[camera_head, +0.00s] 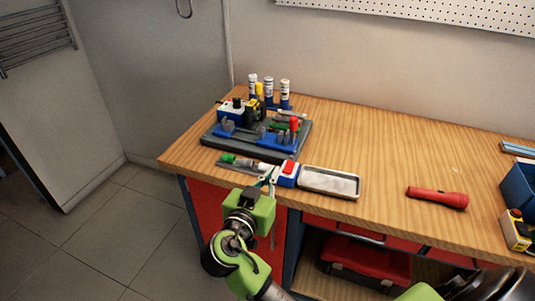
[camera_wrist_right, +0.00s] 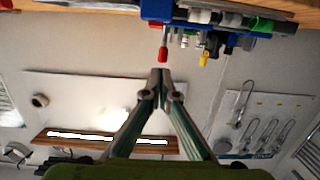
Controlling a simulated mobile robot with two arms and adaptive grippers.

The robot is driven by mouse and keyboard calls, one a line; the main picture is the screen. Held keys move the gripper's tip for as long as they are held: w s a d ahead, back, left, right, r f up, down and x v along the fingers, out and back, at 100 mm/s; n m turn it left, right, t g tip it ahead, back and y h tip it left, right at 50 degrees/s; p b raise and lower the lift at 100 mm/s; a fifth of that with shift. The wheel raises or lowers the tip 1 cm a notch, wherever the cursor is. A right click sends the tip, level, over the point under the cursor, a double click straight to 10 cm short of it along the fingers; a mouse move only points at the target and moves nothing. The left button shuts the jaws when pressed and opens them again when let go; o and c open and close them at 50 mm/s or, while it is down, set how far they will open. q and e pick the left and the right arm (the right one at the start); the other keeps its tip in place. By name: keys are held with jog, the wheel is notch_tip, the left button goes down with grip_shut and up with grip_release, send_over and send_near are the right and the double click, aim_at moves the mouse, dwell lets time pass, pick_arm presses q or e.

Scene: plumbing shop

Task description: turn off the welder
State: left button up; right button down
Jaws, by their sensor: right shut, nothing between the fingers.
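A small blue and white device with a red part on top (camera_head: 288,172) sits near the bench's front edge; it looks like the welder, but I cannot be sure. My right gripper (camera_head: 268,174) is at its left side, fingers shut and empty, by the front edge. I cannot tell whether they touch the device. Whether the device is on or off does not show. My left gripper is out of view.
A dark board (camera_head: 225,143) with blue fixtures, tools and several cans stands behind. A grey tray (camera_head: 329,193) is right of the device. A red flashlight (camera_head: 437,197) lies farther right. The bench (camera_head: 370,140) is clear behind these.

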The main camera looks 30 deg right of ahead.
jog(key=p, duration=0.3)
send_over(285, 169)
jog(key=s+a, duration=0.1)
jog(key=f, duration=0.2)
jog(key=d+f+p, duration=0.1)
jog(key=shift+w+f, duration=0.15)
jog(key=shift+w, duration=0.25)
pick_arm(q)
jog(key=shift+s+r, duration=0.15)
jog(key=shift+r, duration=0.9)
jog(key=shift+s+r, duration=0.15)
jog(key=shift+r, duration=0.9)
pick_arm(e)
jog(key=shift+f, duration=0.65)
